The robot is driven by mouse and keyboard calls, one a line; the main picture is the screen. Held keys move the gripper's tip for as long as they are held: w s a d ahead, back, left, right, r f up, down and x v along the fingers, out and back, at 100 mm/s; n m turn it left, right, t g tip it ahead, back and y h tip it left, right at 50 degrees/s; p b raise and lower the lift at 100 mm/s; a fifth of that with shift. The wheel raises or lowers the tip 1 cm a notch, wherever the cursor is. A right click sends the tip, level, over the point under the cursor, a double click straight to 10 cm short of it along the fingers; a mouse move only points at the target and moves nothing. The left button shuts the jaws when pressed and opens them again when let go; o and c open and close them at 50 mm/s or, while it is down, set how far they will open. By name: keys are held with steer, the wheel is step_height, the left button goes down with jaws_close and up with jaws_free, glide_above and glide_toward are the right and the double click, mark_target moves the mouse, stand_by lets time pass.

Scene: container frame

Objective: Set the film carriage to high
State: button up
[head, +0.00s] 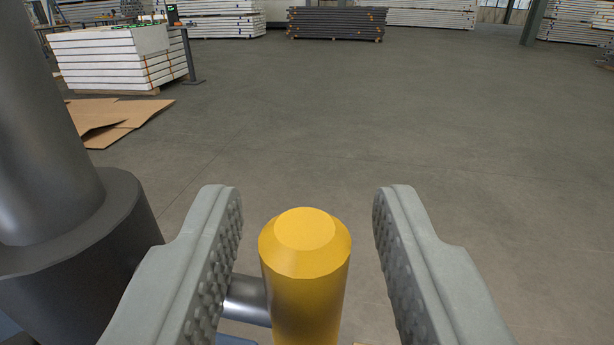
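A yellow cylindrical knob or handle (305,285) with a bevelled top stands upright at the lower middle of the head view. A short grey metal rod (247,298) joins it from the left. My gripper (307,215) is open, with one grey studded finger on each side of the yellow handle. A gap shows between the handle and each finger, wider on the right. The handle's lower end is cut off by the picture edge. I cannot tell which part is the film carriage.
A dark metal column with a wide collar (75,240) stands close at the left. Flat cardboard (125,118) lies on the floor beyond it. Stacks of white panels (110,60) and a dark stack (337,22) stand far back. The grey floor (480,150) is clear at the right.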

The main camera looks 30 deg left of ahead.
steer(key=shift+w+a+r, duration=0.1)
steer(key=shift+w, duration=0.05)
jaws_close()
step_height(320, 180, up, 8)
steer(key=shift+f, duration=0.15)
stand_by(0.3)
jaws_free()
steer(key=shift+f, duration=0.1)
steer(key=v, duration=1.7)
